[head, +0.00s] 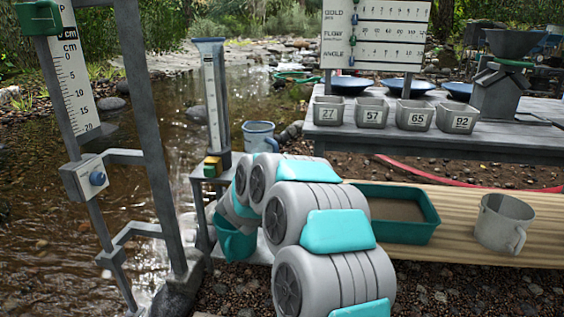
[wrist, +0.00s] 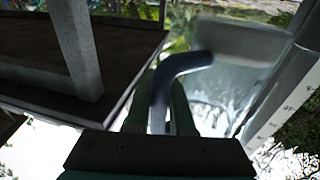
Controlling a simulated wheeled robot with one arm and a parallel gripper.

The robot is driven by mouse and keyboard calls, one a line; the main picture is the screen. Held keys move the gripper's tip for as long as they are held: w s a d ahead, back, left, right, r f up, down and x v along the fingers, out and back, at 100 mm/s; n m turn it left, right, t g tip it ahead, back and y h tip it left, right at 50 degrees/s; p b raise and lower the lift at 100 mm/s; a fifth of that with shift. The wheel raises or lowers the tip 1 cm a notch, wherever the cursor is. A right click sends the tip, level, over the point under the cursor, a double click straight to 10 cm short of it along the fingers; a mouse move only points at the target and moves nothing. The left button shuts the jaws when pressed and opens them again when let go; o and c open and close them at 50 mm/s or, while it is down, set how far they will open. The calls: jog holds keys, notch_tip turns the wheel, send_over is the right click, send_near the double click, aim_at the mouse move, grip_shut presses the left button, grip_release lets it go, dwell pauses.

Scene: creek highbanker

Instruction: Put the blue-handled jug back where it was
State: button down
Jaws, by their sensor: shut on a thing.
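The blue-handled jug (head: 256,135) is grey with a blue rim and handle. In the head view it shows just above my arm, beside the tall clear measuring tube (head: 215,95). My arm covers its lower part, so I cannot tell whether it touches anything below. In the wrist view my gripper (wrist: 164,100) is shut on the jug's dark blue curved handle (wrist: 188,64), with the blurred grey jug body (wrist: 245,42) beyond it to the right. My gripper's fingers are hidden in the head view.
A metal stand with a scale (head: 72,80) rises at the left over the creek. A plank on the right holds a teal tray (head: 404,232) and a grey mug (head: 503,222). Behind it, a grey table (head: 440,146) carries numbered cups (head: 373,112), blue pans and a hopper (head: 503,88).

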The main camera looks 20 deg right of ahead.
jog(key=shift+w+d+f+b, duration=0.25)
jog(key=shift+w+d+f, duration=0.5)
jog(key=shift+w, duration=0.35)
jog(key=shift+w+d+f+b, duration=0.3)
jog(key=shift+w+d+f, duration=0.4)
jog(key=shift+w, duration=0.4)
jog(key=shift+w+d+f+b, duration=0.25)
jog(key=shift+w+d+f, duration=0.35)
jog(key=shift+w+d, duration=0.4)
jog(key=shift+a+f, duration=0.1)
jog(key=shift+a, duration=0.1)
jog(key=c, duration=0.8)
grip_release()
jog(key=shift+f, duration=0.1)
jog(key=shift+o, duration=0.2)
